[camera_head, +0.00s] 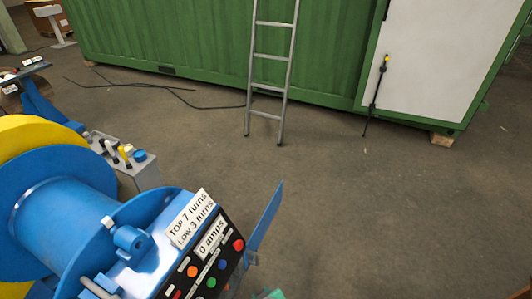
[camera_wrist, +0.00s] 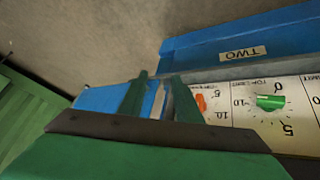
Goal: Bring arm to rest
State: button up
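My gripper (camera_wrist: 158,82) shows in the wrist view as two green fingers above a dark bar and a green body. The fingers stand apart with a gap between them, and I see no held object in it. A blue and white panel edge shows behind the gap. Whether the fingers touch the panel I cannot tell. The rest of my arm is not clearly seen in the head view.
A dial panel (camera_wrist: 240,114) with a green knob (camera_wrist: 270,102) lies close beside the fingers, under a blue plate marked TWO (camera_wrist: 200,53). The head view shows a blue button console (camera_head: 215,255), a blue drum (camera_head: 70,210), a ladder (camera_head: 271,58) and open floor (camera_head: 340,200).

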jog(key=s+d+r+m+t+h, duration=0.15)
jog(key=s+r, duration=0.25)
jog(key=s, duration=0.5)
jog(key=s+r+m+t, duration=0.2)
jog(key=s+r+t, duration=0.15)
jog(key=s, duration=0.45)
jog(key=s+r+m+t, duration=0.1)
jog(key=s+r, duration=0.5)
jog(key=r, duration=0.6)
jog(key=s+r+m+t, duration=0.2)
jog(key=s+r, duration=0.5)
jog(key=r, duration=0.5)
jog(key=shift+d+r+t, duration=0.2)
jog(key=shift+t, duration=0.2)
jog(key=shift+d+h, duration=0.1)
jog(key=shift+h, duration=0.25)
